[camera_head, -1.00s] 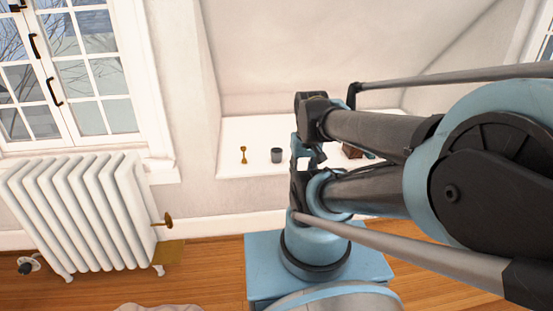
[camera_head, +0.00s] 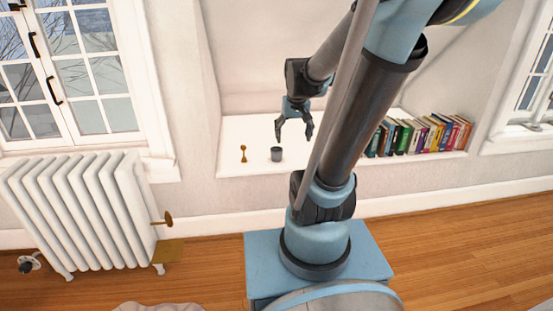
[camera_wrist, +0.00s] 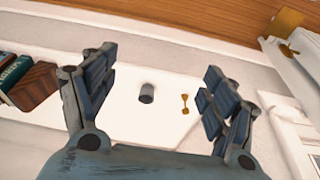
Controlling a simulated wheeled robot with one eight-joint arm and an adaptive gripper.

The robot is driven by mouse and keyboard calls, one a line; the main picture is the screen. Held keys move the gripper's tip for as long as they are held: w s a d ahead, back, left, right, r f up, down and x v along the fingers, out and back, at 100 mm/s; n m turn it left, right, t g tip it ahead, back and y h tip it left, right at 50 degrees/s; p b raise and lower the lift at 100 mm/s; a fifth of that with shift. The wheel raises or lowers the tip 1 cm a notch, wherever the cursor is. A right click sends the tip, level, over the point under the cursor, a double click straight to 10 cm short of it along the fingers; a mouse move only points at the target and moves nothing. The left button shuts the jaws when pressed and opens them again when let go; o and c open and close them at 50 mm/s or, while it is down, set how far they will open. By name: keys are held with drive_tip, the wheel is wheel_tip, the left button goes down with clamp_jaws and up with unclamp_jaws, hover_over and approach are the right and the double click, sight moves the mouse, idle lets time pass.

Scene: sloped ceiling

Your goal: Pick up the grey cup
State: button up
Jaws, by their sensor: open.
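The grey cup (camera_head: 277,154) stands upright on the white alcove ledge (camera_head: 240,130), a little right of a small gold object. My gripper (camera_head: 294,136) is open and empty, hanging above the ledge, up and to the right of the cup in the head view. In the wrist view the cup (camera_wrist: 147,93) shows between the spread fingers of my gripper (camera_wrist: 160,90), apart from both. Nothing hides the cup in either current view.
The gold object (camera_head: 243,154) stands left of the cup and also shows in the wrist view (camera_wrist: 185,103). A row of books (camera_head: 420,136) fills the ledge's right part. A white radiator (camera_head: 80,215) stands at the left.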

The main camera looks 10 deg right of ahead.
drive_tip(key=w, duration=1)
drive_tip(key=m+t, duration=0.1)
hover_over(277, 154)
drive_tip(key=w, duration=0.1)
wheel_tip(277, 154, down, 25)
drive_tip(key=shift+w+x, duration=0.15)
drive_tip(key=shift+x, duration=1.2)
drive_tip(key=shift+w+x, duration=0.1)
drive_tip(key=shift+x, duration=1.25)
drive_tip(key=shift+r, duration=0.1)
drive_tip(key=c, duration=1.2)
